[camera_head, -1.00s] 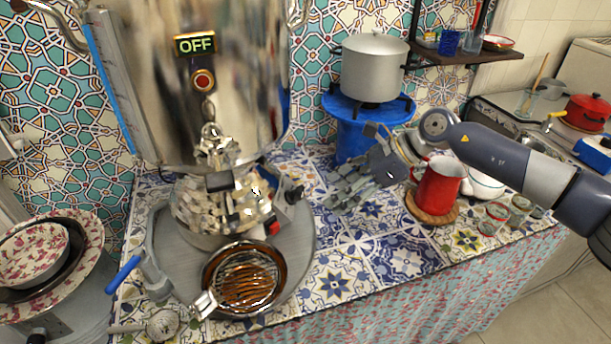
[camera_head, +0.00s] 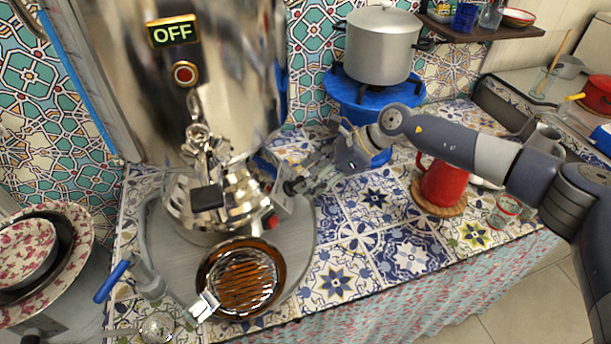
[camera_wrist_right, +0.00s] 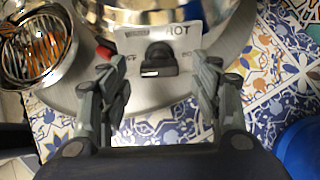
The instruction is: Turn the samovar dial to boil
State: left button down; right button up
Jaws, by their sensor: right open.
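The shiny samovar (camera_head: 225,95) stands at the left of the counter, with a lit sign (camera_head: 173,31) reading OFF. Its base carries a light dial plate, seen in the right wrist view (camera_wrist_right: 189,33), with a black dial (camera_wrist_right: 158,59) on it. The plate's lettering is partly hidden; "HOT" or similar shows at the top. My right gripper (camera_head: 300,180) is at the samovar's right side by the plate. In the wrist view my right gripper (camera_wrist_right: 160,80) is open, one finger on each side of the dial, with gaps to it. My left gripper is not in view.
A strainer over a brown bowl (camera_head: 240,280) sits in front of the samovar on a grey round tray (camera_head: 300,250). A red mug (camera_head: 443,185) stands on a wooden coaster to the right. A grey pot (camera_head: 380,45) stands behind. The tiled counter between is clear.

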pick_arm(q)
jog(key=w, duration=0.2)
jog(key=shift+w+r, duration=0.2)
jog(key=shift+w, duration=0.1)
pick_arm(e)
jog(key=shift+x, duration=0.95)
jog(key=c, duration=0.9)
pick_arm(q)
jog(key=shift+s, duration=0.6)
pick_arm(e)
jog(key=shift+c, duration=0.8)
